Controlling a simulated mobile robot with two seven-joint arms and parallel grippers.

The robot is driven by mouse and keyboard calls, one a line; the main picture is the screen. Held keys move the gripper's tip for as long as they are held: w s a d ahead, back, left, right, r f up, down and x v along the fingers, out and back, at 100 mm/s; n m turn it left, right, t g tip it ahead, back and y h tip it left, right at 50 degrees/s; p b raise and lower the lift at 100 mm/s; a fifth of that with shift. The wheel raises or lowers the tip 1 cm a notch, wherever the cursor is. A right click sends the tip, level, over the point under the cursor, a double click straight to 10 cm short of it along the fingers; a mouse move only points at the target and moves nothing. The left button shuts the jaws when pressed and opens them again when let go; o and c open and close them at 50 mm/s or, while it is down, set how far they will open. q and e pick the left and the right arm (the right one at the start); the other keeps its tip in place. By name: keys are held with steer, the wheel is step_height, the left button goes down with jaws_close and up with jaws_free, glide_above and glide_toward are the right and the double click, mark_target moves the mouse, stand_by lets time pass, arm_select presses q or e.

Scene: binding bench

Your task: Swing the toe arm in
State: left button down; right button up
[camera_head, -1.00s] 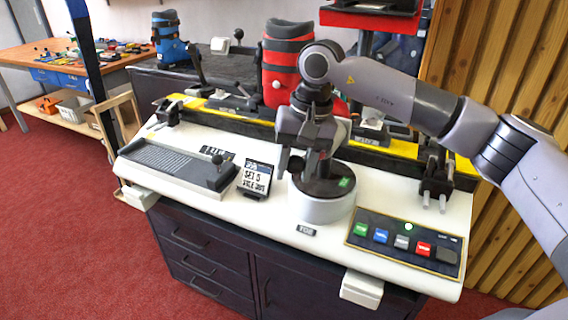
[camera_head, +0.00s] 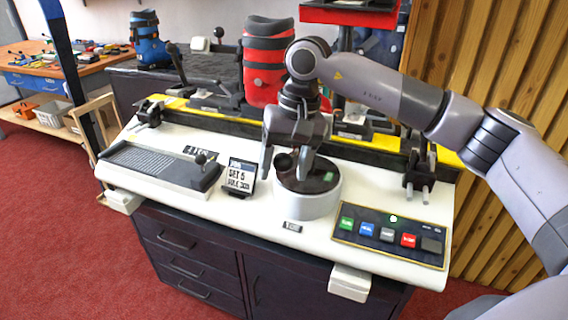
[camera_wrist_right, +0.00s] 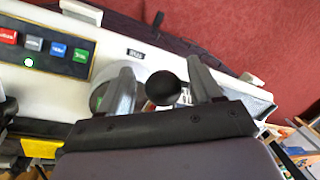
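The toe unit is a round white base (camera_head: 311,205) with a dark top, standing on the white bench behind a small TOE label (camera_head: 292,227). A dark round knob (camera_head: 285,163) stands up at the left of its top; the arm under it is mostly hidden. My right gripper (camera_head: 284,172) reaches down from above, its fingers apart on either side of the knob. In the right wrist view the knob (camera_wrist_right: 163,88) shows between the two open fingers, with a visible gap on the right; contact on the left is unclear. My left gripper is out of view.
A button panel (camera_head: 391,237) with a lit green lamp lies right of the toe unit. A small display card (camera_head: 240,177) and a grey ribbed plate (camera_head: 160,168) with a knobbed lever lie to the left. A red boot (camera_head: 267,65) stands behind my right gripper.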

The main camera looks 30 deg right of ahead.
steer(key=r, duration=0.2)
steer(key=d+r, duration=0.1)
steer(key=r, duration=0.4)
steer(key=shift+s+d, duration=0.15)
stand_by(0.4)
